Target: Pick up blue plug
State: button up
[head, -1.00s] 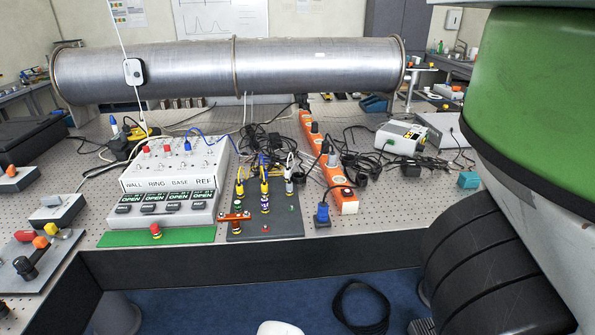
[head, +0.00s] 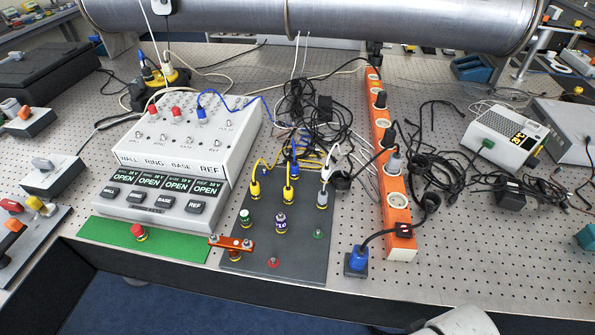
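A blue plug (head: 201,114) with a blue cable stands upright in the top of the white control box (head: 178,146). A blue block-like plug (head: 357,261) with a dark cable sits near the table's front edge, just left of the orange power strip's near end. No gripper fingers can be seen. A pale rounded part, possibly mine, shows at the bottom right edge.
The orange power strip (head: 399,213) runs back from the front edge with plugs in it. Tangled black cables lie on both sides. The dark panel (head: 300,255) holds yellow-ringed plugs. A large metal pipe (head: 410,20) spans the back. The perforated table (head: 470,265) is clear at front right.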

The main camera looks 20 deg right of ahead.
aim_at(294, 173)
jog(key=i+j, duration=0.15)
jog(key=j, duration=0.25)
jog(key=i+j, duration=0.15)
jog(key=j, duration=0.25)
jog(key=i+j, duration=0.15)
jog(key=j, duration=0.2)
jog(key=i+j, duration=0.15)
jog(key=j, duration=0.25)
